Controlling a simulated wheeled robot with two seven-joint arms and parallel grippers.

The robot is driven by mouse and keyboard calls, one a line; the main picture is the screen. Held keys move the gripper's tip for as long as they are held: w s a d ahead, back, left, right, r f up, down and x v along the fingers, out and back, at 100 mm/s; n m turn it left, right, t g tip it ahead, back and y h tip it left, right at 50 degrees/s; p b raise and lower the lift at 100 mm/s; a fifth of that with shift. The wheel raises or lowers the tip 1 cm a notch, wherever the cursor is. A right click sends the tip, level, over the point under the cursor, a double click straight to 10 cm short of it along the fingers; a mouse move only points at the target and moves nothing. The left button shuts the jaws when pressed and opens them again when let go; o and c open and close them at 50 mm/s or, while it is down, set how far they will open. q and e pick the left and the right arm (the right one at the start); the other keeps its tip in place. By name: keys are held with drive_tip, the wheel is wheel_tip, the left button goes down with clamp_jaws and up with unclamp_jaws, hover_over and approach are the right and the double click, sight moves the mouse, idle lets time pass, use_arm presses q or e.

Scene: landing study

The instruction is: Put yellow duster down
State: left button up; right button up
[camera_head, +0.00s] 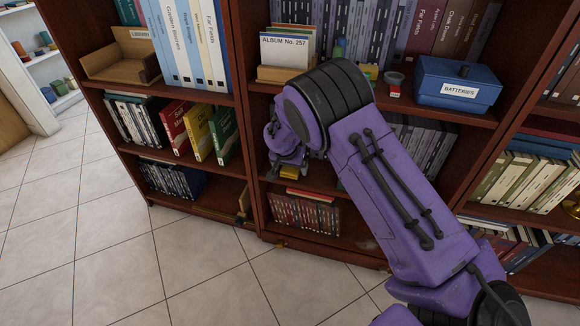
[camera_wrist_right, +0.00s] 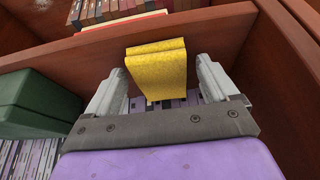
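The yellow duster (camera_wrist_right: 157,68) is a small folded yellow block. In the right wrist view it sits between the two fingers of my right gripper (camera_wrist_right: 162,80). Narrow gaps show between the fingers and the duster, so the gripper looks open around it. In the head view my right gripper (camera_head: 287,160) reaches into the lower middle bay of the bookcase, with the duster (camera_head: 290,171) just below it. I cannot tell whether the duster rests on the shelf board. My purple right arm hides much of that bay. My left gripper is not in view.
A wooden shelf board edge (camera_wrist_right: 90,45) runs just beyond the duster. A dark green box (camera_wrist_right: 35,105) stands left of the fingers in the wrist view. Upright books (camera_head: 305,214) fill the shelf below. A blue batteries box (camera_head: 458,84) stands above right. Tiled floor at left is clear.

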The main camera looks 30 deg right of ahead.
drive_tip(key=shift+r, duration=0.1)
drive_tip(key=p+v, duration=0.5)
drive_tip(key=v, duration=0.7)
drive_tip(key=s+a+f+n+y, duration=0.1)
drive_tip(key=s+f, duration=0.7)
drive_tip(key=f, duration=0.2)
drive_tip(key=s+a+f+n+y, duration=0.1)
drive_tip(key=s+a+f, duration=0.1)
drive_tip(key=s+f, duration=0.65)
drive_tip(key=s+f+h, duration=0.1)
drive_tip(key=s+f, duration=0.1)
drive_tip(key=s, duration=0.7)
drive_tip(key=s+f+n, duration=0.1)
drive_tip(key=s+f, duration=0.2)
drive_tip(key=s, duration=0.7)
drive_tip(key=shift+h, duration=0.4)
drive_tip(key=shift+s+r, duration=0.1)
drive_tip(key=shift+r, duration=0.05)
